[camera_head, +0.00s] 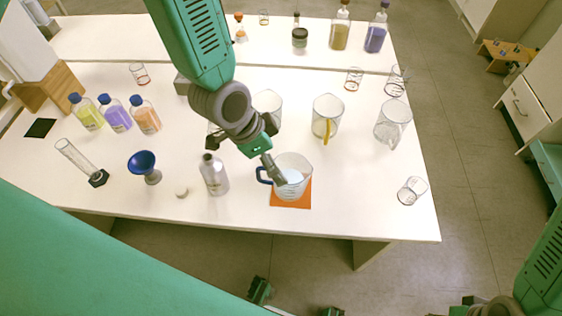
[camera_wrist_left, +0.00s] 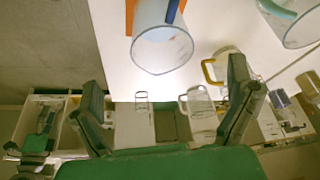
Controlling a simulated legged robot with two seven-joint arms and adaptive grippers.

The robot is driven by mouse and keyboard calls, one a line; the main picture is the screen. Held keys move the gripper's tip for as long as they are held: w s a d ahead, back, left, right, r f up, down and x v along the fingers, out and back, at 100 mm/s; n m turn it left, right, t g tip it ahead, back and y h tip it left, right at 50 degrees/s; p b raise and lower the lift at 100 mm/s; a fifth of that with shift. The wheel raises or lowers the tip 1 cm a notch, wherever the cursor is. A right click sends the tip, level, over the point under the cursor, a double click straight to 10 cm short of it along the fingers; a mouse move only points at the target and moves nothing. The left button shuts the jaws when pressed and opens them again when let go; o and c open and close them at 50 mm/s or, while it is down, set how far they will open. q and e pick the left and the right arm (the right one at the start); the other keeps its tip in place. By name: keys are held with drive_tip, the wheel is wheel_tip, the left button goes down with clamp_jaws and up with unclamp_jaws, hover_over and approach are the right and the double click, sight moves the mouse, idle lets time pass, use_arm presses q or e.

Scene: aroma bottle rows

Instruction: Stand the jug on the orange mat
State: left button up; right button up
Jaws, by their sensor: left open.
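A clear jug with a blue handle (camera_head: 294,183) appears upright, with its base on the orange mat (camera_head: 297,204) near the table's front edge. In the left wrist view its open rim faces the camera; the jug (camera_wrist_left: 163,50) and part of the mat (camera_wrist_left: 130,14) are at the top. My left gripper (camera_head: 271,150) is just above and behind the jug, with a finger overlapping it in the head view. Its fingers (camera_wrist_left: 168,110) are spread and empty in the left wrist view. The fingers of my right gripper are not visible; only part of that arm shows at the lower right.
A grey bottle (camera_head: 214,176) and blue funnel (camera_head: 144,165) stand left of the jug. A yellow-handled jug (camera_head: 327,118) and another clear jug (camera_head: 393,122) stand behind to the right. A small beaker (camera_head: 411,190) is at far right. The table between it and the mat is clear.

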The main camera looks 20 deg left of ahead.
use_arm(q)
drive_tip(key=s+a+f+n+g+y, duration=0.1)
drive_tip(key=s+a+f+n, duration=0.4)
drive_tip(key=s, duration=0.4)
drive_tip(key=s+a+f+n+g+y, duration=0.1)
drive_tip(key=s+a+f+n, duration=0.3)
drive_tip(key=s, duration=0.6)
drive_tip(key=a+f+y, duration=0.1)
drive_tip(key=a+f, duration=0.1)
drive_tip(key=shift+a+n, duration=0.35)
drive_tip(key=shift+n, duration=0.05)
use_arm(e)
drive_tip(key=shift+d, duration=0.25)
use_arm(q)
drive_tip(key=shift+d+r, duration=0.1)
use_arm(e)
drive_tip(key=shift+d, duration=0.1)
use_arm(q)
drive_tip(key=shift+y, duration=0.3)
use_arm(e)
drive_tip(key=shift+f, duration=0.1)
